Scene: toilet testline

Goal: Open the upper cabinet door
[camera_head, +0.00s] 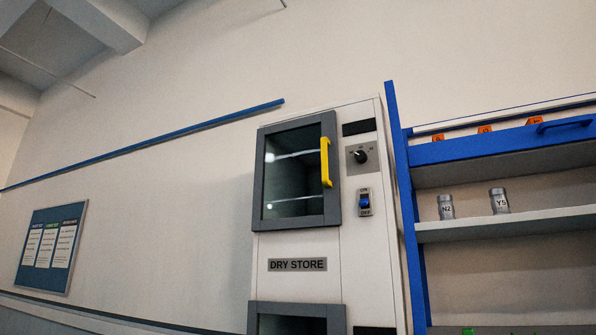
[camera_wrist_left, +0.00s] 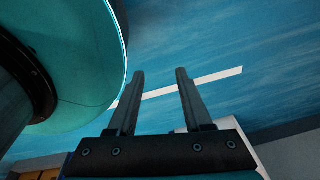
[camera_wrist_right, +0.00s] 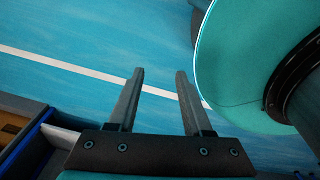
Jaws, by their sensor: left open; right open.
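The upper cabinet door (camera_head: 262,172) is a grey-framed glass door at the top of a white cabinet (camera_head: 290,248) labelled DRY STORE. It appears shut. Its yellow vertical handle (camera_head: 326,163) is on the right side of the frame. Neither gripper shows in the head view. My left gripper (camera_wrist_left: 160,72) is open and empty above a blue floor in the left wrist view. My right gripper (camera_wrist_right: 160,74) is open and empty above the floor in the right wrist view. Neither wrist view shows the door.
A dial (camera_head: 360,156) and a blue switch (camera_head: 364,202) sit right of the door. A lower grey-framed door (camera_head: 296,308) is partly in view. A blue shelf unit (camera_head: 402,190) with two grey canisters (camera_head: 446,207) stands at the right. A notice board (camera_head: 50,248) hangs far left.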

